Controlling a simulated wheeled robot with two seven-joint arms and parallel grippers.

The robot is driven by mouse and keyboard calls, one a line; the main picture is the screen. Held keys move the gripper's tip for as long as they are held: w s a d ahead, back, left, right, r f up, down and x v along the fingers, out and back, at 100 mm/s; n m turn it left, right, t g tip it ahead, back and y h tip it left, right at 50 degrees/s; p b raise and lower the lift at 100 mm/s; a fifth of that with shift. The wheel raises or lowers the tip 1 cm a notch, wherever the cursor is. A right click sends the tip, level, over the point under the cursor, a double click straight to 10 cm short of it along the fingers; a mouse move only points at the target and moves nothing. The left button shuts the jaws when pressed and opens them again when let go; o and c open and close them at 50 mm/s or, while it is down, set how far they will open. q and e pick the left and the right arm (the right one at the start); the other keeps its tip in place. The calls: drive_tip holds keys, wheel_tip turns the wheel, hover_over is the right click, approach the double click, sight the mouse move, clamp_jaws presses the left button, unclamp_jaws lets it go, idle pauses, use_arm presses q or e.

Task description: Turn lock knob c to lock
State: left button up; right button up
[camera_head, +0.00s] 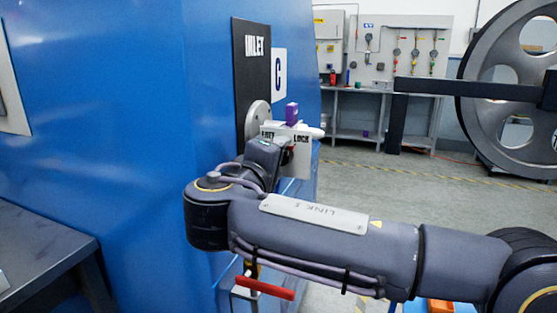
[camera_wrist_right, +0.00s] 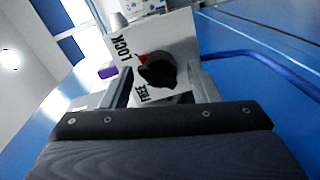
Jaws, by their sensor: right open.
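Lock knob c (camera_wrist_right: 158,72) is a black knob with a red mark on its rim, on a white plate (camera_wrist_right: 182,38) lettered LOCK and FREE. In the right wrist view the red mark is on the knob's upper left, towards the word LOCK. My right gripper (camera_wrist_right: 162,84) is open, with one finger on each side of the knob; I cannot tell whether they touch it. In the head view the plate (camera_head: 302,158) shows beside my right gripper (camera_head: 285,149), which mostly hides the knob. My left gripper is not in view.
A black INLET panel (camera_head: 251,60) and a C sign (camera_head: 279,72) are on the blue cabinet (camera_head: 130,110). A purple block (camera_head: 291,113) is above the plate. A large grey wheel (camera_head: 490,60) stands at the right. A red-handled lever (camera_head: 265,288) is below my arm.

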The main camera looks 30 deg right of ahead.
drive_tip(key=v, duration=0.7)
drive_tip(key=shift+s+a+p, duration=0.15)
drive_tip(key=shift+p, duration=0.2)
